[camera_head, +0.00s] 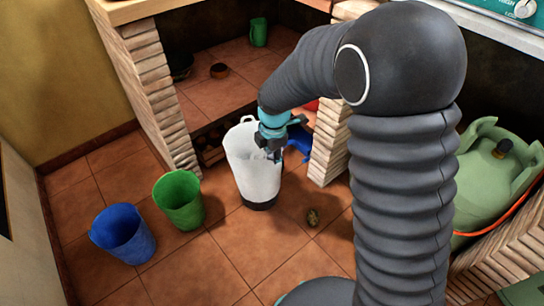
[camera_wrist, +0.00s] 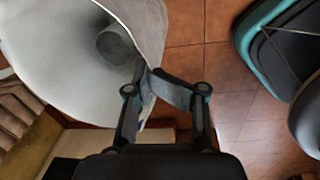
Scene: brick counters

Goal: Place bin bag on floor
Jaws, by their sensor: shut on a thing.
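The bin bag looks like a tall white open-topped container with a dark base, upright at the middle of the head view (camera_head: 252,172). My gripper (camera_head: 271,150) is at its right upper side. In the wrist view the bag (camera_wrist: 60,55) fills the upper left, and I see into its pale inside with a round grey bottom. My gripper's fingers (camera_wrist: 160,85) are shut on the bag's rim there. The floor (camera_head: 200,262) is brown tile below the bag. I cannot tell whether the base touches it.
A green bucket (camera_head: 180,202) and a blue bucket (camera_head: 123,236) stand to the left of the bag. Brick counter supports (camera_head: 152,95) stand behind. A green gas cylinder (camera_head: 488,178) is at right.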

